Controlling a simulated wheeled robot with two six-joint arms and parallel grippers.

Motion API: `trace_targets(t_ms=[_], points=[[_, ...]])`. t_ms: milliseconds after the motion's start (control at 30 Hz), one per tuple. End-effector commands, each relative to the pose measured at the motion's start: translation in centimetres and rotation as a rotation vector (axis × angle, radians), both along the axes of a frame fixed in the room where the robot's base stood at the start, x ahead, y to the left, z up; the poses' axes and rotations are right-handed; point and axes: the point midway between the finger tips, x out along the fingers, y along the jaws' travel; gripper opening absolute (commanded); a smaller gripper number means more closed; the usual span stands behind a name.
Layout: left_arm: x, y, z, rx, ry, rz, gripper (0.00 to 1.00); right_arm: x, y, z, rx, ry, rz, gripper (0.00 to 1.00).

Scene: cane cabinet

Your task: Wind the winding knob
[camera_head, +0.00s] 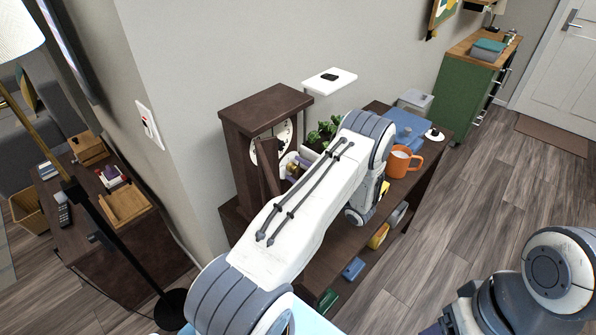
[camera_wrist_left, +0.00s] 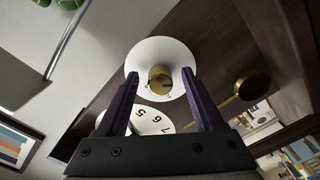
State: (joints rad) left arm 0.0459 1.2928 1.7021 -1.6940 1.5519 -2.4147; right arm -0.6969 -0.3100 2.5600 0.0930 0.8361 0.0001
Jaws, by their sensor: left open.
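A dark wooden clock (camera_head: 262,110) with a white dial stands on a dark shelf unit against the wall. In the left wrist view, a brass winding knob (camera_wrist_left: 160,79) sits at the middle of a small white disc (camera_wrist_left: 150,57). A numbered dial (camera_wrist_left: 152,122) shows partly behind my gripper. My left gripper (camera_wrist_left: 160,76) is open, with one dark finger on each side of the knob in the picture; I cannot tell whether they touch it. In the head view my left arm hides much of the clock's front. My right arm (camera_head: 555,270) is at the lower right, its gripper mostly cut off.
A green plant (camera_head: 322,132), an orange mug (camera_head: 402,162) and a blue box (camera_head: 403,127) stand right of the clock. A round brass piece (camera_wrist_left: 252,86) shows beside the disc. A floor lamp (camera_head: 92,212) stands at left. The floor at right is clear.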

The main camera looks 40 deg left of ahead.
Motion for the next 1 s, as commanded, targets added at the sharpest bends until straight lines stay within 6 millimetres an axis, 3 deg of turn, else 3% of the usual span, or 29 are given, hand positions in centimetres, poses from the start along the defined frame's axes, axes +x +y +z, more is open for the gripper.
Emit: trace_targets(t_ms=[167, 400, 600, 1000], points=[[0.0, -1.9, -0.2, 0.000, -0.001, -0.005, 0.69, 0.0, 0.0, -0.8, 0.000, 0.000, 0.000, 0.66], [-0.4, -6.7, -0.3, -0.001, -0.001, -0.007, 0.69, 0.0, 0.0, -2.4, 0.000, 0.000, 0.001, 0.66], [-0.6, -9.6, -0.1, 0.000, -0.002, -0.005, 0.69, 0.0, 0.0, -3.1, 0.000, 0.000, 0.001, 0.66], [-0.8, -10.5, 0.0, -0.001, 0.000, -0.002, 0.69, 0.0, 0.0, -3.1, 0.000, 0.000, 0.001, 0.66]])
